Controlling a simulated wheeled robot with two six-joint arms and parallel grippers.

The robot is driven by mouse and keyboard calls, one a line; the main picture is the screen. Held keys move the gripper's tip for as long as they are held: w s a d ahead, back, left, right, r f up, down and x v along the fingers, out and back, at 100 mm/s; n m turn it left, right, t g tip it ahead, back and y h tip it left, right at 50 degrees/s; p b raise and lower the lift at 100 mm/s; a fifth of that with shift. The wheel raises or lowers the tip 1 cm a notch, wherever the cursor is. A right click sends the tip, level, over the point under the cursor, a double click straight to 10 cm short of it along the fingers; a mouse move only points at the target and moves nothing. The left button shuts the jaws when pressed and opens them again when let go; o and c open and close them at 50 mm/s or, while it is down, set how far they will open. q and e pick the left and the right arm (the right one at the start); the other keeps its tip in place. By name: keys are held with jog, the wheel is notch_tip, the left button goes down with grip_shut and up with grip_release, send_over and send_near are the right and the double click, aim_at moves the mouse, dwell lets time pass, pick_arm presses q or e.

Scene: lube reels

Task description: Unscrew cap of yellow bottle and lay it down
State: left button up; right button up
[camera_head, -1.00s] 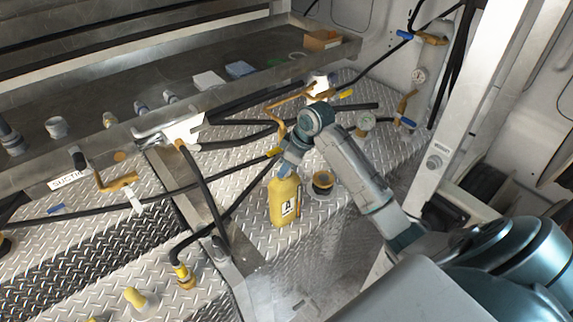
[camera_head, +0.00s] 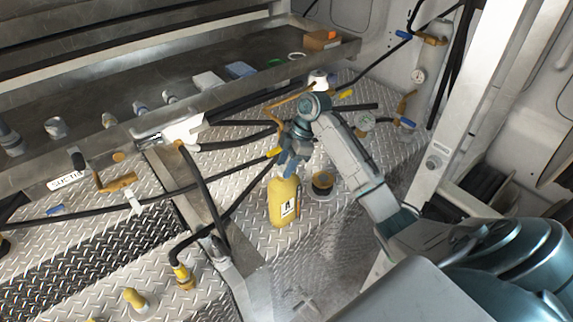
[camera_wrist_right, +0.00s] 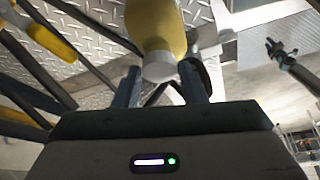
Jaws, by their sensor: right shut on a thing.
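The yellow bottle (camera_head: 283,203) with a black-and-white label stands upright on the diamond-plate deck in the head view. Its yellow body also shows at the top of the right wrist view (camera_wrist_right: 158,25). My right gripper (camera_head: 289,166) is above the bottle's top, coming down from the arm on the right. In the right wrist view its two fingers (camera_wrist_right: 160,82) are shut on the white cap (camera_wrist_right: 159,67), one on each side. The cap lines up with the bottle's neck; I cannot tell whether it is loose from it. My left gripper is out of view.
A dark round fitting with a yellow-brown ring (camera_head: 322,182) stands just right of the bottle. Black hoses (camera_head: 235,190) run across the deck to its left. A metal shelf (camera_head: 95,130) with small items lies behind. Some bare deck (camera_head: 245,232) is left of the bottle.

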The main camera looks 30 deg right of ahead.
jog(key=shift+s+f+n, duration=0.15)
jog(key=shift+f+n, duration=0.1)
jog(key=shift+n, duration=0.05)
jog(key=o, duration=0.9)
jog(key=shift+o, duration=0.5)
jog(key=shift+w, duration=0.2)
jog(key=o, duration=0.3)
jog(key=shift+r, duration=0.1)
jog(key=shift+r, duration=0.2)
